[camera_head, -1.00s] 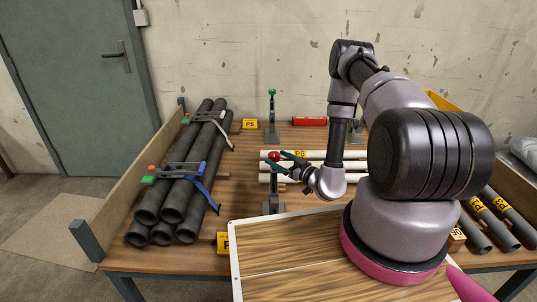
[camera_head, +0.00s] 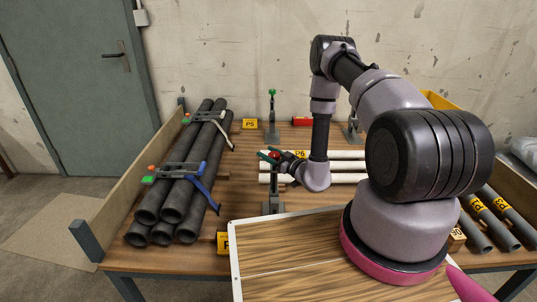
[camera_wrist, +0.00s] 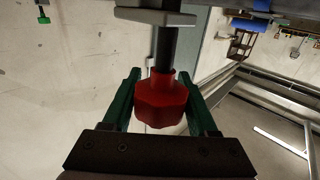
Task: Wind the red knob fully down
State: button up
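The red knob (camera_head: 274,155) sits on top of a grey clamp stand (camera_head: 272,203) near the middle of the table. In the wrist view the knob (camera_wrist: 161,101) is large, on a dark threaded-looking stem (camera_wrist: 165,50) that runs to a grey plate. My gripper (camera_head: 269,154) reaches the knob from the right. The fingers' exact contact is partly hidden by the knob.
A green-topped stand (camera_head: 272,118) is further back. Dark pipes (camera_head: 182,190) are stacked at left under clamps with blue and grey handles. A wooden board (camera_head: 285,255) lies in front.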

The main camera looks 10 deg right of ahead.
jog(key=shift+y, duration=0.3)
jog(key=s+n+g, duration=0.1)
jog(key=n+g, duration=0.6)
jog(key=g, duration=0.3)
jog(key=s+n+g, duration=0.2)
jog(key=n+g, duration=0.6)
jog(key=g, duration=0.2)
jog(key=s+n+g, duration=0.2)
jog(key=n+g, duration=0.5)
jog(key=g, duration=0.3)
jog(key=shift+d+n+h, duration=0.1)
jog(key=shift+n+h, duration=0.3)
jog(key=shift+s+g+h, duration=0.1)
jog(key=shift+g+h, duration=0.2)
jog(key=shift+h, duration=0.1)
jog(key=o, duration=1.4)
